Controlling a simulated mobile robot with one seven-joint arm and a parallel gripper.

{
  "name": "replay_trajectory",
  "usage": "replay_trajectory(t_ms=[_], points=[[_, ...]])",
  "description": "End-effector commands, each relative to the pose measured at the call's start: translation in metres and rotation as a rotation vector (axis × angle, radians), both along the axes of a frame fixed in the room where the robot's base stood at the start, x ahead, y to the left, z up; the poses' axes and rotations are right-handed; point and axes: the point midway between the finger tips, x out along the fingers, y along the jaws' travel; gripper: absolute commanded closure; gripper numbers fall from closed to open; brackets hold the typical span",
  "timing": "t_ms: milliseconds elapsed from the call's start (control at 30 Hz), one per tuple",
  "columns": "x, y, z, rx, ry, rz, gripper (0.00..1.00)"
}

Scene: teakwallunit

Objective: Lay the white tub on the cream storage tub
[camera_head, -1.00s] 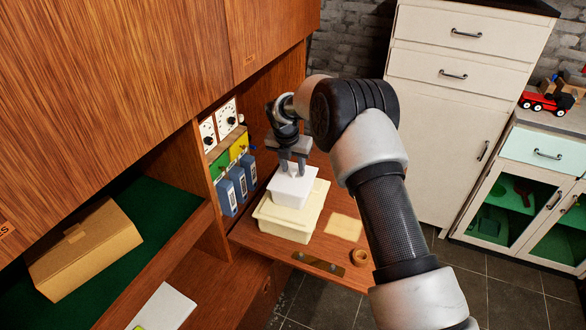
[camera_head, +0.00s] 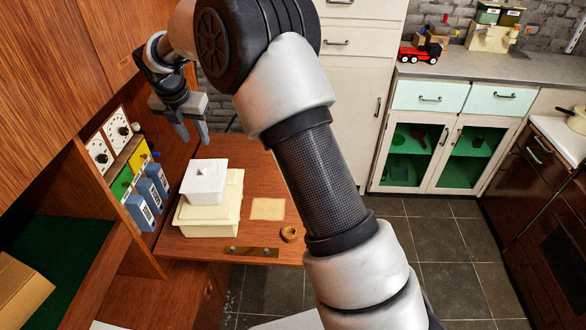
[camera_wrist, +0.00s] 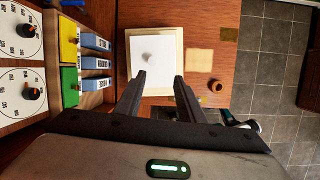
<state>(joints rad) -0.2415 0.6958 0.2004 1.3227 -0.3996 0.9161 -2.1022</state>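The white tub (camera_head: 203,182), with a lid and a small knob, sits upright on top of the cream storage tub (camera_head: 212,220). In the wrist view the white tub (camera_wrist: 150,54) lies within the outline of the cream storage tub (camera_wrist: 179,40), whose rim shows around it. The cream tub stands on the fold-down wooden shelf. My gripper (camera_head: 193,140) is open and empty, above and apart from the white tub. In the wrist view its two fingers (camera_wrist: 158,82) are spread, with nothing between them.
Blue binders (camera_head: 148,195) and a dial panel (camera_head: 108,142) stand close on the left. A pale square mat (camera_head: 267,209) and a small wooden ring (camera_head: 291,233) lie right of the tubs. The brown box (camera_head: 20,292) is at lower left.

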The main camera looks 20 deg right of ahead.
Motion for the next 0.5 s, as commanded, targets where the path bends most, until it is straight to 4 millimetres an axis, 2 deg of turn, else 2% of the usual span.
replay_trajectory(t_ms=[33, 133, 200, 333, 400, 500], points=[[-0.011, -0.014, 0.029, 0.032, -0.027, -0.106, 0.64], [-0.044, -0.047, 0.076, 0.123, -0.073, -0.389, 0.64], [-0.074, -0.071, 0.105, 0.198, -0.105, -0.608, 0.64], [-0.137, -0.112, 0.146, 0.355, -0.160, -1.018, 0.64], [-0.173, -0.132, 0.160, 0.447, -0.185, -1.240, 0.64], [-0.227, -0.155, 0.171, 0.589, -0.212, -1.557, 0.64]])
